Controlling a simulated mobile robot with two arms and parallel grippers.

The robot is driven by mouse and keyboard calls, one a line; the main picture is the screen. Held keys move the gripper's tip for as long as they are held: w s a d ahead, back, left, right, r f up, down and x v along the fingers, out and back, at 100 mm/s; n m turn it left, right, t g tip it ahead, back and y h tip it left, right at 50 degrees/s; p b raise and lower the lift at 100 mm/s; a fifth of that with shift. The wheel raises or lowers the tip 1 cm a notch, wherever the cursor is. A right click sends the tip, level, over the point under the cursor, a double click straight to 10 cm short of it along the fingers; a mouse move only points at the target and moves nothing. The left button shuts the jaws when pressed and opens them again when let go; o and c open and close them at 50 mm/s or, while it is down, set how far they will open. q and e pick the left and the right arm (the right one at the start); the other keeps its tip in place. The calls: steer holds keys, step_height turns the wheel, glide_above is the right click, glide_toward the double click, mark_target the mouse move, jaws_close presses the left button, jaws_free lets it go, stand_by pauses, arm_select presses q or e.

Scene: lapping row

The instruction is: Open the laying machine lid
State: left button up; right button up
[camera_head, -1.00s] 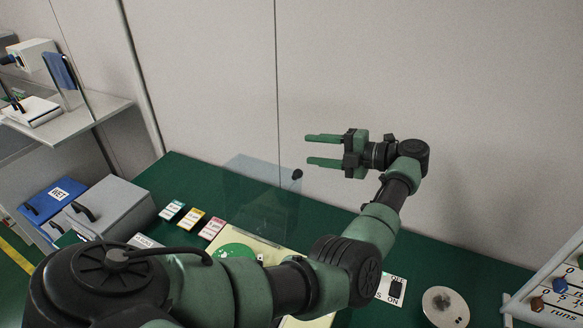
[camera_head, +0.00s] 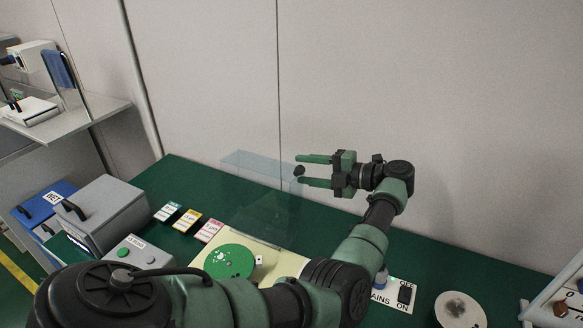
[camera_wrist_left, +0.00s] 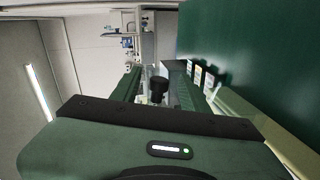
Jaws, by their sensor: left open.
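The laying machine has a cream base (camera_head: 284,262) with a green disc (camera_head: 230,261) on it. Its clear lid (camera_head: 258,200) shows as a faint see-through pane above and behind the disc. Its exact tilt is hard to tell. A black knob (camera_head: 299,170) sits at the lid's right side. My left gripper (camera_head: 300,171) is open, with its two green fingers pointing left and the knob between the fingertips. In the left wrist view the knob (camera_wrist_left: 158,88) also shows between the fingers. Whether the fingers touch it cannot be told. My right gripper is not in view.
A grey lidded box (camera_head: 107,213) and a blue box (camera_head: 46,202) stand left. Several label cards (camera_head: 209,231) lie on the green bench (camera_head: 185,180). A mains switch (camera_head: 404,294) and a round plate (camera_head: 460,309) are right. A wall (camera_head: 400,90) rises behind.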

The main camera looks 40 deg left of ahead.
arm_select(q)
steer(key=shift+p+x, duration=0.65)
steer(key=shift+x, duration=1.75)
jaws_close()
